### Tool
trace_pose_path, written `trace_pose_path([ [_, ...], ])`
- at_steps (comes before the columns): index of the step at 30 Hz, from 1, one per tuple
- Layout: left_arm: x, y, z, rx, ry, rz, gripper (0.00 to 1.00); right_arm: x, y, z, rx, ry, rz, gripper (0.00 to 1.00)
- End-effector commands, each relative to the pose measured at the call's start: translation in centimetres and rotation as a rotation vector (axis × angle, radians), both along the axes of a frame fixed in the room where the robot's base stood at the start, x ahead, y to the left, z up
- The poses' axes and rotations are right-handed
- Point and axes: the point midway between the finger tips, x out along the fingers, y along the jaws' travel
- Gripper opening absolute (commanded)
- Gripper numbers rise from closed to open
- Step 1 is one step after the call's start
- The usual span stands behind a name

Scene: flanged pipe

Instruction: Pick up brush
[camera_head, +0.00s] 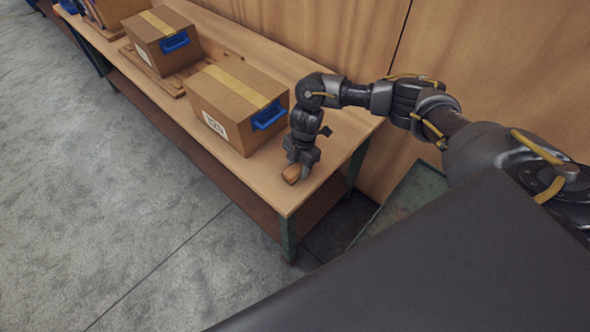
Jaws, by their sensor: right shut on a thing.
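My right gripper (300,160) is at the near end of the wooden table, beside the nearest cardboard box, pointing down. It is shut on a small brown wooden thing, the brush (292,174), at the table's surface. Only a part of the brush shows, with the rest hidden by the gripper. I cannot tell whether the brush is touching the table. My left gripper is not in view.
The wooden table (284,198) runs along a wooden wall (350,40). A cardboard box (222,105) with a blue handle stands just left of my gripper. Another box (155,45) stands farther back on a wooden pallet. Grey floor (110,210) is open at the left.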

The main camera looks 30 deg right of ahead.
Motion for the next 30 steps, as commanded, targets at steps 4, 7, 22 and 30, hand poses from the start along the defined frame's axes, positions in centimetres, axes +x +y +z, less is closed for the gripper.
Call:
trace_pose_path([
  [4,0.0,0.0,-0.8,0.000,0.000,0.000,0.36,0.2,0.0,1.3,0.003,-0.006,0.001,0.15],
  [7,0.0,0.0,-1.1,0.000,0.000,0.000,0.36,-0.1,0.1,3.3,0.001,-0.007,0.004,0.15],
  [22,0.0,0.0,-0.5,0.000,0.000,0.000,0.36,-9.3,1.8,10.7,0.001,-0.004,0.005,0.15],
  [30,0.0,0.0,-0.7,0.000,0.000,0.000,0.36,-12.7,2.5,12.3,0.001,-0.002,0.003,0.15],
])
